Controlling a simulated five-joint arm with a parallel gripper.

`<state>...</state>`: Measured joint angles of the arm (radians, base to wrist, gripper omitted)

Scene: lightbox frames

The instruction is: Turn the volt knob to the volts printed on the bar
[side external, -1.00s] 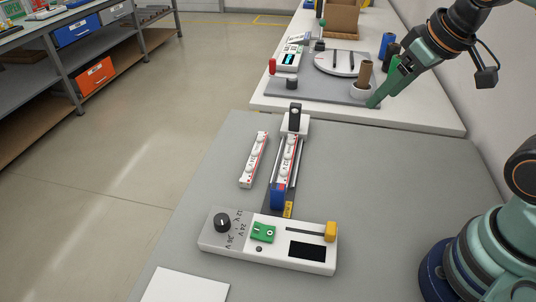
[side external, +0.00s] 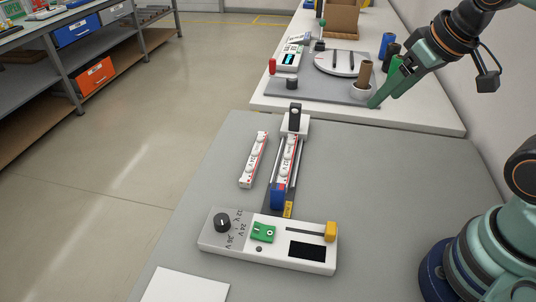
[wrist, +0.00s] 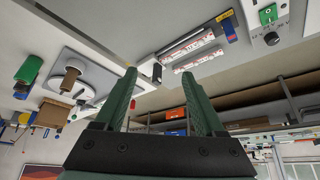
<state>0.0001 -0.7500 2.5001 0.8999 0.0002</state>
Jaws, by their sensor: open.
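The volt knob (side external: 222,223) is black and round, on the left end of a white control box (side external: 270,260). Marks reading 12 V, 24 V and 36 V are printed beside it; I cannot tell exactly where its pointer aims. A white-and-red bar (side external: 288,158) with domed lamps lies in a rail behind the box. Its printing is too small to read. A similar bar (side external: 254,160) lies loose to its left. My gripper (side external: 378,103) is open and empty, high and right, far from the knob. In the wrist view, both green fingers (wrist: 159,75) are apart, with the knob (wrist: 271,38) at upper right.
The box also carries a green switch (side external: 263,233), a yellow slider handle (side external: 331,231) and a dark display (side external: 307,250). A blue block (side external: 278,195) sits at the rail's near end. A white sheet (side external: 185,287) lies in front. The grey table right of the rail is clear.

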